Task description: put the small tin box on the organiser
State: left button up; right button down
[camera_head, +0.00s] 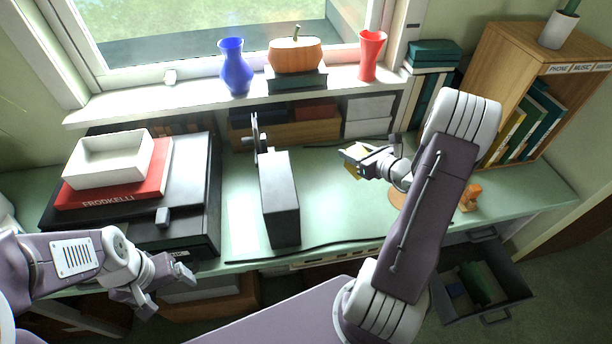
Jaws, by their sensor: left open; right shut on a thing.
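My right gripper (347,153) is shut on a small yellow box (354,163), held over the green desk right of the dark grey block. The fingers hide much of the yellow box; it may be the tin box. I cannot tell for sure which thing is the organiser. A wooden unit with a labelled front (577,69) stands at the right, and a low wooden holder (287,133) stands at the back under the sill. My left gripper (167,287) is open and empty, in front of the desk's front left edge.
A dark grey block (281,200) stands mid-desk. A black case (205,205) at the left bears a red book (118,192) and a white tray (110,160). The sill holds a blue vase (237,68), a pumpkin (295,56) and a red vase (371,55). Bare desk (325,205) lies right of the block.

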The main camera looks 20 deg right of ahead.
jog(key=shift+w+a+f+b, duration=0.1)
jog(key=shift+w+a+f, duration=1.2)
jog(key=shift+f, duration=0.5)
jog(key=shift+w+a+f+b, duration=0.1)
jog(key=shift+w+a+f, duration=0.9)
jog(key=shift+w+f, duration=0.65)
jog(key=shift+w+a+f+b, duration=0.1)
jog(key=shift+w+a+f, duration=1.1)
jog(key=shift+f, duration=0.75)
jog(key=c, duration=0.7)
grip_release()
